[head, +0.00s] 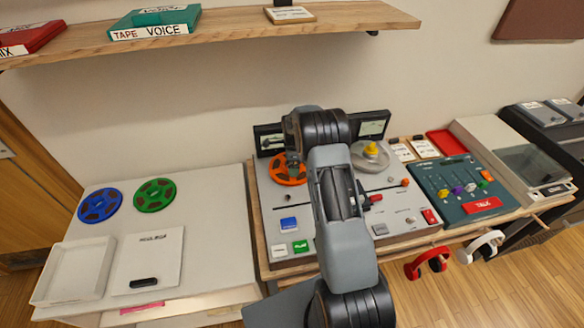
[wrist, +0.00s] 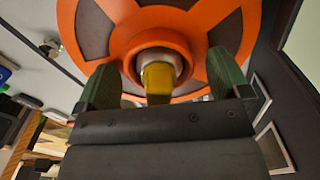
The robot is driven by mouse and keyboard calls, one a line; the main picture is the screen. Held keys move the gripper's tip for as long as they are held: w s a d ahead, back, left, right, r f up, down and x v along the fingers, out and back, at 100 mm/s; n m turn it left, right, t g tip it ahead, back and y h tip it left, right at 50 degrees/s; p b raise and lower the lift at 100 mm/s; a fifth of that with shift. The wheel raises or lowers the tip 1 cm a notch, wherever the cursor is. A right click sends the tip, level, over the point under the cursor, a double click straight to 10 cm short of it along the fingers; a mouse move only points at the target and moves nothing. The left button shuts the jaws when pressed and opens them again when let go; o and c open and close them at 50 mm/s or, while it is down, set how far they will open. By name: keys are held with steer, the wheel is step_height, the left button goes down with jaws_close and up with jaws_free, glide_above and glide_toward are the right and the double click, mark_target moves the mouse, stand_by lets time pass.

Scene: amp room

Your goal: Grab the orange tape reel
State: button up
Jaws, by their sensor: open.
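The orange tape reel (head: 287,170) sits on the left side of the tape machine's top, partly hidden by my arm in the head view. In the wrist view the orange reel (wrist: 210,24) fills the top of the picture, with its round hub facing me and a yellow-tipped spindle (wrist: 157,78) at its centre. My gripper (wrist: 165,82) is open, with one green-grey finger on each side of the hub. The fingers look very near the reel; I cannot tell whether they touch it. In the head view my arm hides the gripper's fingertips.
A clear reel with a yellow knob (head: 371,152) is at the machine's right. Blue (head: 100,205) and green (head: 155,195) reels lie on the white table beside a white tray (head: 72,272). A mixer panel (head: 460,190) stands right. A wooden shelf (head: 230,28) overhangs the back.

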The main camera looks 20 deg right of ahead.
steer(key=c, duration=1.2)
steer(key=shift+r, duration=0.1)
steer(key=shift+r, duration=0.1)
